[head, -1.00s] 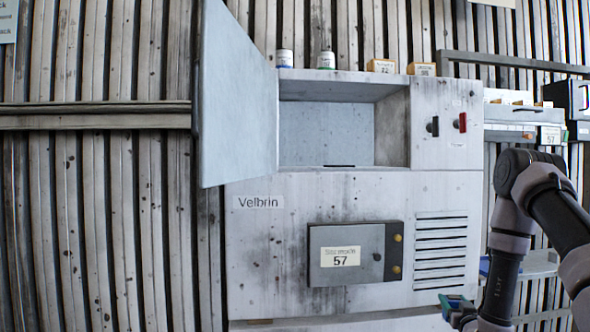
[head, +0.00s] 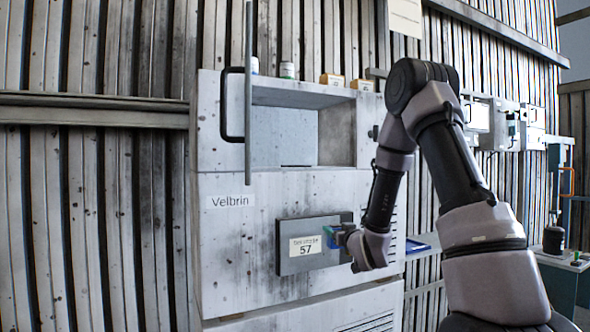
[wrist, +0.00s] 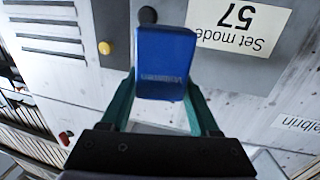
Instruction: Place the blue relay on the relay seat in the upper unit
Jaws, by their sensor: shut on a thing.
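The blue relay (wrist: 165,62) is held between the two green fingers of my gripper (wrist: 160,100) in the wrist view. In the head view my gripper (head: 333,236) is in front of the small grey panel marked 57 (head: 290,262), and the relay is only a small blue spot there. The upper unit is the open compartment (head: 285,135) at the top of the white Velbrin cabinet. Its door (head: 248,95) stands open, seen nearly edge-on, with a black handle. The relay seat cannot be made out; the lower part of the compartment shows a grey slot.
Small jars (head: 287,70) and yellow boxes (head: 332,80) stand on top of the cabinet. The open door juts out at the compartment's left side. My arm covers the cabinet's right side. More wall units (head: 500,125) and a blue stand (head: 562,270) are at the right.

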